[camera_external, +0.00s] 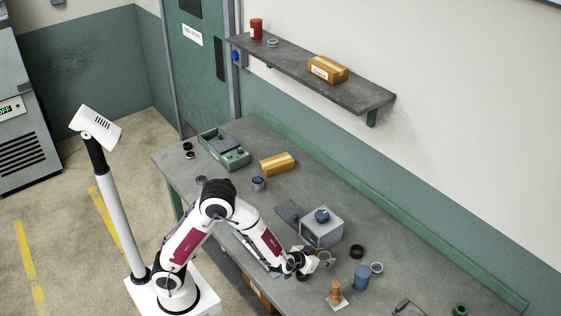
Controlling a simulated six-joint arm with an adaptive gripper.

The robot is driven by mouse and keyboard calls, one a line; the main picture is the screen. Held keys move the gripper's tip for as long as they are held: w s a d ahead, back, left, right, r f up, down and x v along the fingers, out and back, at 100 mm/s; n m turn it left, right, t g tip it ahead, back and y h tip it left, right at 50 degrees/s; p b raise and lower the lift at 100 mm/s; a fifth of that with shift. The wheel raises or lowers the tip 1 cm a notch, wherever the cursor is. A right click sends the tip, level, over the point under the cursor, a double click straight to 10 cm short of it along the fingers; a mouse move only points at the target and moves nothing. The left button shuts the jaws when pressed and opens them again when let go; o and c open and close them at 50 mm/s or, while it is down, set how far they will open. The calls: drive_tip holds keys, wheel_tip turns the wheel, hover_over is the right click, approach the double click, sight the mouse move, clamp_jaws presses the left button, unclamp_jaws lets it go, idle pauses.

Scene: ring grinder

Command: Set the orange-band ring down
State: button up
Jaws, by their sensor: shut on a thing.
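My gripper (311,262) reaches over the workbench from the left, low and just in front of the grey box with a blue knob (321,231). It is shut on a ring (328,258), which shows as a thin pale loop at the fingertips. The ring is too small here to make out its orange band. I cannot tell whether the ring touches the bench top or is a little above it. An orange post on a pale square base (336,294) stands close by, below the gripper in the picture.
A dark ring (357,251), a pale ring (376,268) and a blue cylinder (361,277) stand right of the gripper. A green ring (460,310) is farther right. A green tray (237,158) and cardboard box (278,164) lie farther back. The bench (420,270) has clear room at right.

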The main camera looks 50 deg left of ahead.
sight(322, 268)
drive_tip(key=shift+f, duration=0.1)
drive_tip(key=shift+f, duration=2)
drive_tip(key=shift+f, duration=0.1)
drive_tip(key=o, duration=1.3)
drive_tip(key=shift+o, duration=0.2)
drive_tip(key=shift+s+r, duration=0.2)
drive_tip(key=shift+r, duration=0.05)
drive_tip(key=shift+v, duration=5.75)
